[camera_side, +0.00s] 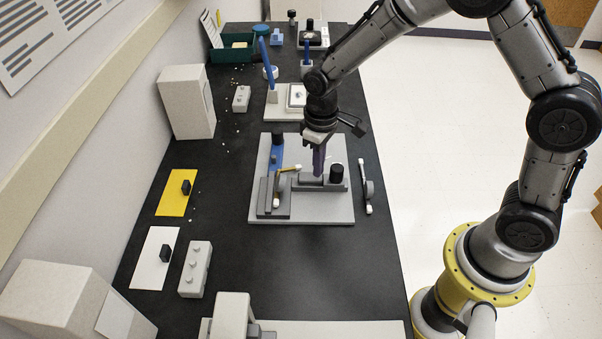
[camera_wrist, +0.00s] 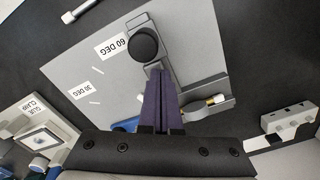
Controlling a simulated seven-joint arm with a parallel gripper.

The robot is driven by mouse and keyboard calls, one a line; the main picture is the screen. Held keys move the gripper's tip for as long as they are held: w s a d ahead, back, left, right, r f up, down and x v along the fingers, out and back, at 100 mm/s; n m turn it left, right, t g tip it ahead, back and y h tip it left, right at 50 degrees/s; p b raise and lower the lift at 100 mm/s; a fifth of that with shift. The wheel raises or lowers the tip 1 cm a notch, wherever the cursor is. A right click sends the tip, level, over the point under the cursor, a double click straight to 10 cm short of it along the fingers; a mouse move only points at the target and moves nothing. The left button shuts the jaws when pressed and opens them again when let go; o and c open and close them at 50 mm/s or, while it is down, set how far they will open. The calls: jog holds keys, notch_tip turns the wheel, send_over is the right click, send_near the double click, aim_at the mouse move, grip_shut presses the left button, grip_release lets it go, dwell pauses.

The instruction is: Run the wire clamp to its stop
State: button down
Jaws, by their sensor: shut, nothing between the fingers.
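A grey plate (camera_side: 265,148) carries the fixture in mid-table. On it a grey slide block with an upright black knob (camera_side: 337,172) looks like the wire clamp, though no label names it. The knob also shows in the wrist view (camera_wrist: 144,43). My gripper (camera_side: 319,172) points down just left of the knob, purple fingers together and empty. In the wrist view the fingertips (camera_wrist: 159,72) appear close to the knob's base; I cannot tell whether they touch.
The plate bears "60 DEG" (camera_wrist: 122,46) and "30 DEG" (camera_wrist: 86,90) labels. A blue part with a black top (camera_side: 277,150) stands at its far left. A white-ended handle (camera_side: 367,188) lies right of the plate. A "GLUE CLAMP" station (camera_wrist: 40,138) sits beyond.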

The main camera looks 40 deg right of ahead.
notch_tip(320, 180, up, 7)
dwell(0.8)
notch_tip(320, 180, up, 9)
jog(key=t, duration=0.2)
send_over(329, 177)
jog(key=s+d+r+m+t, duration=0.1)
jog(key=s+d+r+t, duration=0.1)
jog(key=s+r, duration=0.3)
jog(key=s+d+m+t, duration=0.1)
jog(key=s+d+m, duration=0.1)
jog(key=s, duration=1.4)
jog(key=shift+d+f+t, duration=0.15)
jog(key=shift+f+t, duration=0.15)
jog(key=shift+f, duration=0.15)
